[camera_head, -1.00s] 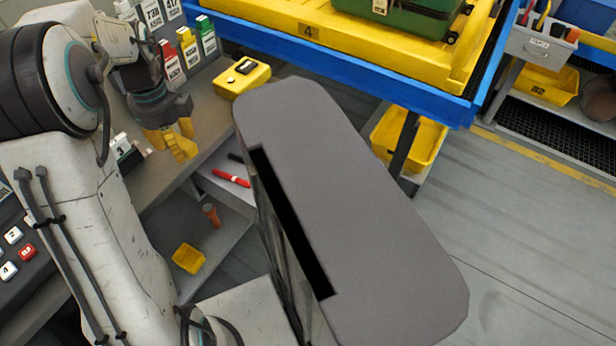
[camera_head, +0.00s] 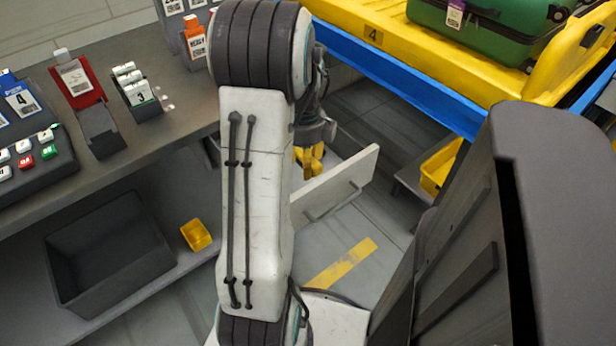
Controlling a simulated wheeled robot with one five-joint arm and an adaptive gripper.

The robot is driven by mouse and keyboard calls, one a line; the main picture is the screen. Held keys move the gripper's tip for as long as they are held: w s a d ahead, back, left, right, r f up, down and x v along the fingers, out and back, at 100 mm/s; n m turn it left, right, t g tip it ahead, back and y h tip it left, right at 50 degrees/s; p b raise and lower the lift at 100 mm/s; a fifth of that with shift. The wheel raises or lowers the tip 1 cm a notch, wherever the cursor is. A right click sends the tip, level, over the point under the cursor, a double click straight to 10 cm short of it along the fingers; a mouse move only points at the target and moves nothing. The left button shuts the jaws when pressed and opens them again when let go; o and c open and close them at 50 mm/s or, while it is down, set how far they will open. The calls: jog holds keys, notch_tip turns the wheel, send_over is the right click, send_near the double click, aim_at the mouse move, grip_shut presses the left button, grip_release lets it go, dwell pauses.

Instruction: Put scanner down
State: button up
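I cannot make out a scanner for certain in the current view. My gripper (camera_head: 310,160) has yellow fingers and shows just right of my arm, partly hidden by it. It hangs near an open drawer (camera_head: 340,188) with a pale front and a bar handle. I cannot tell whether the fingers are open or shut, or whether they hold anything. The drawer's inside is mostly hidden behind my arm and gripper.
A black bin (camera_head: 108,250) and small yellow bin (camera_head: 196,235) are below. A yellow tray (camera_head: 440,55) with a green suitcase (camera_head: 485,35) lies right.

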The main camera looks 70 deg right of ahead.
aim_at(305, 184)
jog(key=shift+f+b, duration=0.85)
jog(key=shift+f, duration=3.15)
jog(key=shift+f, duration=0.2)
jog(key=o, duration=1.2)
jog(key=shift+r, duration=0.1)
notch_tip(305, 184, up, 12)
jog(key=p, duration=0.3)
jog(key=shift+r, duration=0.1)
